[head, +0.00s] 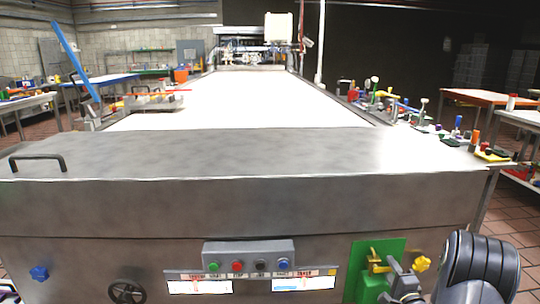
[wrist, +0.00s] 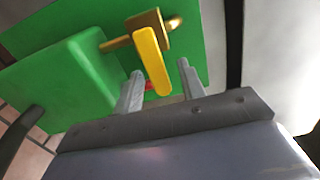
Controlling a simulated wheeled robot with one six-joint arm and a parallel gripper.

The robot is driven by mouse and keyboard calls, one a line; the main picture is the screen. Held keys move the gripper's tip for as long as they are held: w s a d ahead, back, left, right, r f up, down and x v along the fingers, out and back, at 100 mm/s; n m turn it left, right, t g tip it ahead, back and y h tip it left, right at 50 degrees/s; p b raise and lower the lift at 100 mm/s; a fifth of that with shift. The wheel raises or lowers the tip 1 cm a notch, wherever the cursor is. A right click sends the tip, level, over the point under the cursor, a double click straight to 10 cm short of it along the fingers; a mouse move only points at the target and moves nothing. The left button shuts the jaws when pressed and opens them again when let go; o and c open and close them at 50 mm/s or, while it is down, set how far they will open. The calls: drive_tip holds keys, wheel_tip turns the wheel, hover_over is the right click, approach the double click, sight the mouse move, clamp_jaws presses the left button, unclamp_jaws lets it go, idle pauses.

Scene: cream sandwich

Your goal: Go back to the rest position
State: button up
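My gripper (wrist: 160,70) is open, its two grey fingers apart. In the wrist view a yellow lever (wrist: 150,55) lies between and beyond the fingertips, with a gap to each finger. The lever joins a brass-coloured fitting (wrist: 152,22) on a green plate (wrist: 190,15). In the head view my gripper (head: 389,281) is at the bottom right, in front of the green plate (head: 364,262) on the machine's front. The brass lever (head: 376,262) shows just above it. Whether a finger touches the lever cannot be told.
The steel machine front (head: 250,205) fills the near view, with a button box (head: 248,257), a black wheel (head: 127,291) and a yellow knob (head: 421,263). A white belt (head: 240,98) runs back. Small tools line its right edge. Worktables stand at both sides.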

drive_tip(key=shift+w, duration=1.15)
drive_tip(key=shift+s, duration=0.25)
drive_tip(key=s+p, duration=0.1)
drive_tip(key=s, duration=0.9)
drive_tip(key=w+b, duration=0.1)
drive_tip(key=w, duration=0.9)
drive_tip(key=shift+w+a+f, duration=0.1)
drive_tip(key=shift+w, duration=0.1)
drive_tip(key=shift+r+n+b, duration=0.4)
drive_tip(key=shift+n, duration=0.5)
drive_tip(key=shift+r+n+b, duration=0.35)
drive_tip(key=shift+n, duration=0.55)
